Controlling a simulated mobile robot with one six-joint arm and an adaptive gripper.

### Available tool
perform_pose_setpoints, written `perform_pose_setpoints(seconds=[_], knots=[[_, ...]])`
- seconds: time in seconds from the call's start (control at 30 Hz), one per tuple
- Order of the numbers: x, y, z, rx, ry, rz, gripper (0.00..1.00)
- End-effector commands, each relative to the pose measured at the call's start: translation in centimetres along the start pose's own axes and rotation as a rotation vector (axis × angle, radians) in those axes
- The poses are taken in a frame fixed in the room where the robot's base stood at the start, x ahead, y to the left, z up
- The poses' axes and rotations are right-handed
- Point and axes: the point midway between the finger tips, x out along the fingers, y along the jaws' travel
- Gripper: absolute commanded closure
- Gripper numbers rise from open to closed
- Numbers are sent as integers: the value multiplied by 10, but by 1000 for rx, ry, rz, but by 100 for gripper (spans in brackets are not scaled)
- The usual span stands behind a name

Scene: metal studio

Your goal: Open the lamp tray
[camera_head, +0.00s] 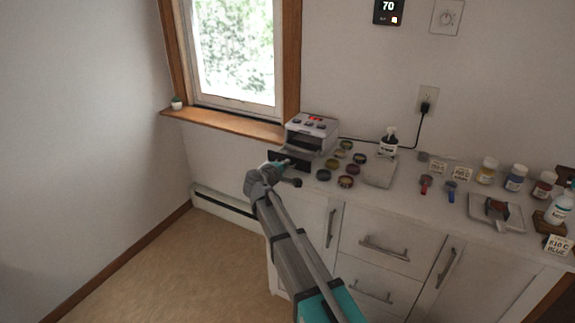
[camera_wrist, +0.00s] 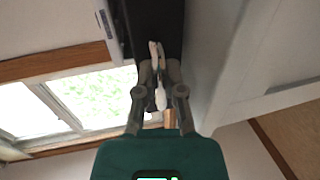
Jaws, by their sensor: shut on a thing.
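The lamp (camera_head: 312,128) is a light grey box with a red display and buttons on top, at the back left end of the counter below the window's right side. Its dark tray (camera_head: 301,164) shows low on its front, partly hidden by my gripper (camera_head: 284,163). The dark surface also fills the top middle of the wrist view (camera_wrist: 158,22). My gripper (camera_wrist: 158,75) is shut with its fingertips at this dark part. What lies between the fingertips is small and mostly hidden. I cannot tell how far out the tray stands.
Several small round tins (camera_head: 345,181) lie right of the lamp, close to my wrist. Further right are a dark-capped bottle (camera_head: 389,140), a pale pad (camera_head: 379,173), jars (camera_head: 487,170) and a tray (camera_head: 482,212). A black cord runs from the wall outlet (camera_head: 427,100). Floor left of the counter is clear.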

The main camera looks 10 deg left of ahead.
Motion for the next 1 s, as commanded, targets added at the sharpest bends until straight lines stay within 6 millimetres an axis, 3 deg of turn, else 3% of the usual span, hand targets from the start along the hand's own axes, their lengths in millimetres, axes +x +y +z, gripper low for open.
perform_pose_setpoints(seconds=[0.03, 0.1, 0.57, 0.77, 1.0], knots=[[1, 0, 0, 0, -1, 0, 82], [1, 0, 0, 0, 0, 0, 72], [2, 1, -1, 0, 0, 0, 72], [14, 3, -2, -1, 0, 0, 72], [42, 9, -2, -1, -1, 0, 72]])
